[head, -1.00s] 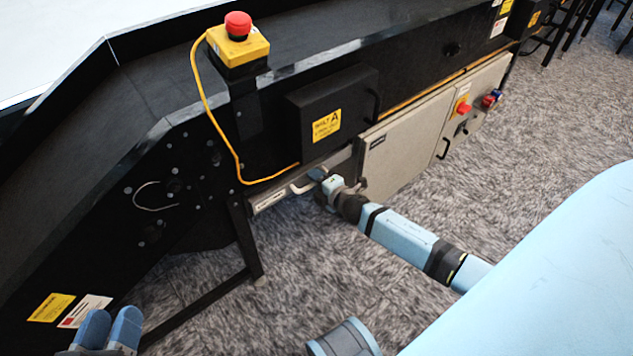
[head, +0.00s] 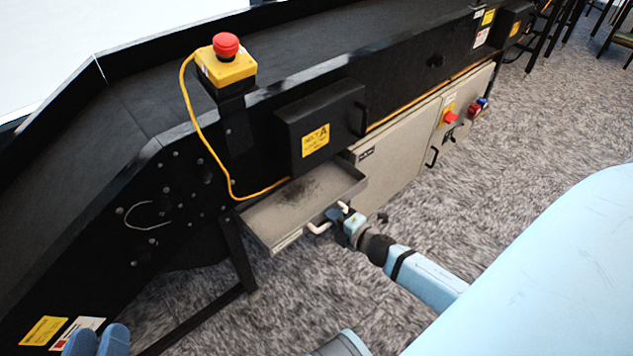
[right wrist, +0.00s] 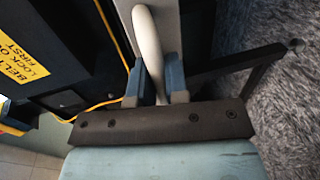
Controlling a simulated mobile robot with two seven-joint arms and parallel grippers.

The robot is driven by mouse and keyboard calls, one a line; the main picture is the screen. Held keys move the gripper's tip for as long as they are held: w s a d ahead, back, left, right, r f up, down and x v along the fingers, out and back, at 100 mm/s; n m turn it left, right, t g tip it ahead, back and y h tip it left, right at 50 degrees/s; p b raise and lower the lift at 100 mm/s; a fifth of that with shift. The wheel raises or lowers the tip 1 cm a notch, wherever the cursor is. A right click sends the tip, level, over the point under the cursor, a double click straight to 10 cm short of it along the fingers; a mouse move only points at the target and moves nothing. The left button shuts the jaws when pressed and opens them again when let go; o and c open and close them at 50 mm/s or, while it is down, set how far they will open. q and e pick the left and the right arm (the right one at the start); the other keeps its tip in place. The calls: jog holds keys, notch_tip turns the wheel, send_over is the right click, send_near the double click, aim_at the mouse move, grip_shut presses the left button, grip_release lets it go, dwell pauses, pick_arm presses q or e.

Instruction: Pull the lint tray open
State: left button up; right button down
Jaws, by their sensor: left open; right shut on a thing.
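The lint tray (head: 262,215) is a shallow grey metal drawer below the black machine side. It stands pulled out, and dark lint (head: 303,191) lies on its floor. Its pale bar handle (head: 321,228) is on the front face. My right gripper (head: 336,217) is shut on the handle. In the right wrist view the handle (right wrist: 148,42) runs between the two blue fingers (right wrist: 154,82). My left gripper (head: 97,342) is at the bottom left edge, open, empty and far from the tray; only its blue fingertips show.
A black box with a yellow label (head: 316,141) sits above the tray. A yellow emergency stop box with a red button (head: 227,60) has a yellow cable hanging near the tray. A grey cabinet (head: 392,163) is to the right. Carpet (head: 480,175) in front is clear.

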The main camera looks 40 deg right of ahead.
pick_arm(q)
jog(key=shift+r+t+p, duration=0.3)
jog(key=shift+r+p, duration=0.05)
jog(key=shift+r, duration=0.3)
pick_arm(e)
jog(key=f+v, duration=0.2)
jog(key=v, duration=1.1)
jog(key=shift+s+f, duration=0.35)
jog(key=shift+s, duration=0.15)
jog(key=shift+d, duration=0.1)
pick_arm(q)
jog(key=shift+f, duration=0.1)
pick_arm(e)
jog(key=c, duration=1.1)
grip_release()
jog(key=shift+c, duration=0.2)
jog(key=shift+s, duration=0.1)
pick_arm(q)
jog(key=shift+n+t, duration=0.3)
jog(key=shift+t, duration=0.6)
jog(key=r+p, duration=0.2)
jog(key=r, duration=0.1)
jog(key=r+p, duration=0.1)
jog(key=r, duration=0.1)
jog(key=shift+s+a, duration=0.15)
jog(key=shift+a, duration=0.1)
pick_arm(e)
jog(key=v, duration=1.3)
jog(key=shift+s, duration=0.3)
